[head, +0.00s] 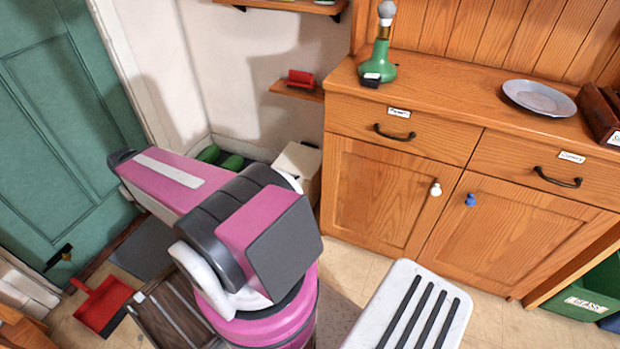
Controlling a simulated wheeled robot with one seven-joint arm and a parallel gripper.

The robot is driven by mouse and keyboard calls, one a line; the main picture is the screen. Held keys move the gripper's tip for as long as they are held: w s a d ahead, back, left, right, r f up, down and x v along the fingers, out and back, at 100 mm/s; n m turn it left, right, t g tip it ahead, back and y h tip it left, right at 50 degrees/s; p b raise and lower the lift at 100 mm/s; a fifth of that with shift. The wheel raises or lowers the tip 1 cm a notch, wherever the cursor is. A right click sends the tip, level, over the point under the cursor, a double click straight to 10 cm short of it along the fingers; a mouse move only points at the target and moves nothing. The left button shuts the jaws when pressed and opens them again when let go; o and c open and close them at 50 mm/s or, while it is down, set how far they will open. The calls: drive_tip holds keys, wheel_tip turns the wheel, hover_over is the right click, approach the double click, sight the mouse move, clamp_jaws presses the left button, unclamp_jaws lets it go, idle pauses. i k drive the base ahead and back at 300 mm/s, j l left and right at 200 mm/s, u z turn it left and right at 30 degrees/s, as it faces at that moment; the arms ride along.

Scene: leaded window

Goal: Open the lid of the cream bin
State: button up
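A cream box-shaped thing (299,161), which looks like the cream bin, stands on the floor in the corner, just left of the wooden cupboard. Its pale top looks closed, with a small dark mark near its back edge. My pink and grey arm hides its left and lower parts. My gripper is not in view, so I cannot tell where it is relative to the bin.
The wooden cupboard (386,196) is close on the bin's right. Green footwear (220,158) lies to its left, and a small shelf (297,91) is above. A green door (62,120) and a red dustpan (103,306) are at left. A green bin (590,296) is at lower right.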

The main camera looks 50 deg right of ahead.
sight(300, 160)
drive_tip(key=z, duration=1.75)
drive_tip(key=k+j+z, duration=0.2)
drive_tip(key=i, duration=0.1)
